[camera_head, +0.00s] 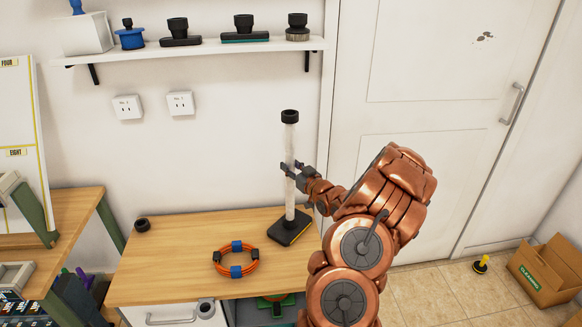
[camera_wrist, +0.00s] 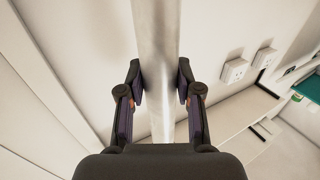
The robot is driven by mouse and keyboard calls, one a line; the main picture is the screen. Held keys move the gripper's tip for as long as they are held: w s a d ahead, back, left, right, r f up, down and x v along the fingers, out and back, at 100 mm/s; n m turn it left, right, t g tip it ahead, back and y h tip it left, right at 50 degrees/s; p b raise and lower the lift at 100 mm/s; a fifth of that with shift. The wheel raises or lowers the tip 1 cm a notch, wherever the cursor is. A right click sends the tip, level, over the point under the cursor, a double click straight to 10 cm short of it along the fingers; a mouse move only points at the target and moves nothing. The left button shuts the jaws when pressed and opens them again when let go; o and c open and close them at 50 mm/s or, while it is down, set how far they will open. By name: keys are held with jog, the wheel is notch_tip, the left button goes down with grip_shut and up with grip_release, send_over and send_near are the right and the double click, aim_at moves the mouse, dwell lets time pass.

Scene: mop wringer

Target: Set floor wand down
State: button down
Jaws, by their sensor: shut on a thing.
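The floor wand (camera_head: 290,150) is a pale grey tube with a black collar at its top and a flat dark floor head (camera_head: 289,228) with yellow edging at its foot. It stands about upright at the right end of the wooden bench top (camera_head: 180,262). The floor head appears to be on the bench or very close above it; I cannot tell which. My gripper (camera_head: 288,168) is shut around the tube at about mid-height. In the wrist view the tube (camera_wrist: 157,70) runs between both fingers (camera_wrist: 160,85).
An orange hose coil (camera_head: 236,260) with blue bands lies on the bench left of the wand. A small black ring (camera_head: 142,224) sits at the back left. A wall shelf (camera_head: 200,50) holds several nozzles above. A cardboard box (camera_head: 548,268) stands on the floor right.

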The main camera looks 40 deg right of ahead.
jog(key=c, duration=0.8)
grip_release()
jog(key=shift+f, duration=0.1)
jog(key=shift+r, duration=0.2)
jog(key=shift+s+f, duration=0.1)
jog(key=shift+s, duration=0.6)
jog(key=shift+s+a+b, duration=0.35)
jog(key=shift+s+b, duration=0.05)
jog(key=shift+s, duration=1.35)
jog(key=shift+s+a+b, duration=0.4)
jog(key=shift+s, duration=1.35)
jog(key=shift+s+a+b, duration=0.35)
jog(key=shift+s+b, duration=0.05)
jog(key=shift+s, duration=1.35)
jog(key=shift+w, duration=0.1)
